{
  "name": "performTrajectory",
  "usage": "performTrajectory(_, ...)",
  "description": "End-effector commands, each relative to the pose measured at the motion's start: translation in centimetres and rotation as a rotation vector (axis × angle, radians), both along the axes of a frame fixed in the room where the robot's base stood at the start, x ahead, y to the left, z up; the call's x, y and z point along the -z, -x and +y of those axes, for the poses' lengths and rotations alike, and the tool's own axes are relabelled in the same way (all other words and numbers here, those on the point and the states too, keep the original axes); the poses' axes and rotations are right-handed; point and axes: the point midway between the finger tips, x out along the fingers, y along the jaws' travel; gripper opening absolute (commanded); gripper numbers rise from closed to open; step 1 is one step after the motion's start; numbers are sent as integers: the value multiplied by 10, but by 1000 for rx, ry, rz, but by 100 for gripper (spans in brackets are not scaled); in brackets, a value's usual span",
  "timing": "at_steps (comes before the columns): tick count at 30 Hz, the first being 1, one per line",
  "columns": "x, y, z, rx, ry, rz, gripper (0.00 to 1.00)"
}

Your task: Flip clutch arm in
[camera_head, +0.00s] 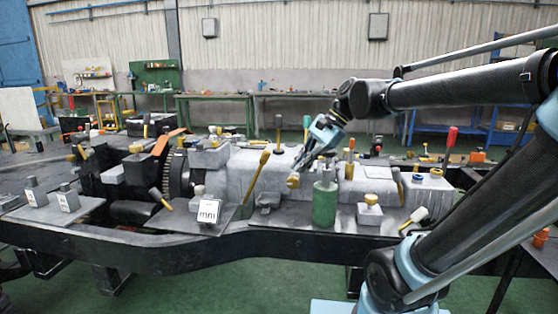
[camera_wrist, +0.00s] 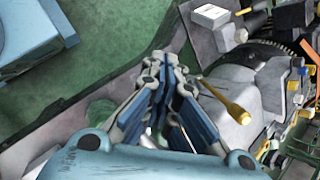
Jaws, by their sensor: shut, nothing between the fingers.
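A long lever with a yellow handle (camera_head: 257,174) leans up and to the right from the grey gearbox housing in the head view. A yellow-handled lever, seemingly the same one, lies right of my fingers in the wrist view (camera_wrist: 228,102). No label shows, so I cannot tell for sure that it is the clutch arm. My gripper (camera_head: 304,168) is above the housing, right of this lever and apart from it. In the wrist view my gripper (camera_wrist: 170,78) has its blue-padded fingers together and empty.
A green cylinder (camera_head: 324,204) stands just below my gripper. A yellow-topped block (camera_head: 369,211) and several upright knobs are to its right. A white labelled block (camera_head: 208,213) sits at the front left. The dark chassis rail (camera_head: 180,252) runs along the front, with open green floor before it.

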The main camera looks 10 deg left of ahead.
Motion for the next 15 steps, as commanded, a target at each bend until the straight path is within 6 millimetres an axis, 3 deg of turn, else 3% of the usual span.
performTrajectory(6,-29,-33,34,127,-38,148,0)
performTrajectory(15,-31,-108,37,337,-26,271,0)
